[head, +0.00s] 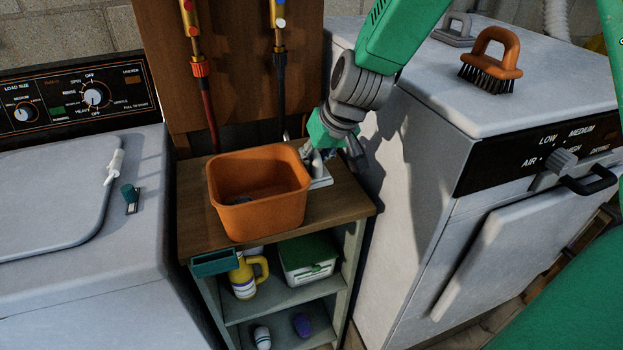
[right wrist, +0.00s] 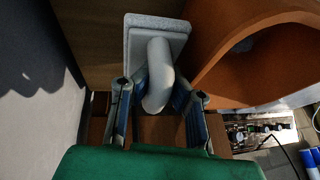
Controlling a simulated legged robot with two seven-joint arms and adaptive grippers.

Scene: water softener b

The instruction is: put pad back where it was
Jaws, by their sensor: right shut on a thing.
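My right gripper (head: 328,155) is low over the wooden cabinet top, just right of the orange basin. It is shut on the handle of a pale grey-white pad (head: 319,179), which is partly hidden behind the gripper. In the right wrist view, the pad's flat plate (right wrist: 135,42) and curved handle (right wrist: 159,72) show, with the handle between my fingers (right wrist: 158,108). The plate is close beside the basin wall. I cannot tell whether it rests on the wood. My left gripper is not in view.
The orange basin (head: 258,205) fills most of the cabinet top (head: 340,205). A dryer (head: 490,95) stands right, bearing a brush (head: 492,58) and another grey handled object (head: 455,29). A washer (head: 60,190) stands left. Two pipes (head: 202,90) (head: 281,90) run behind.

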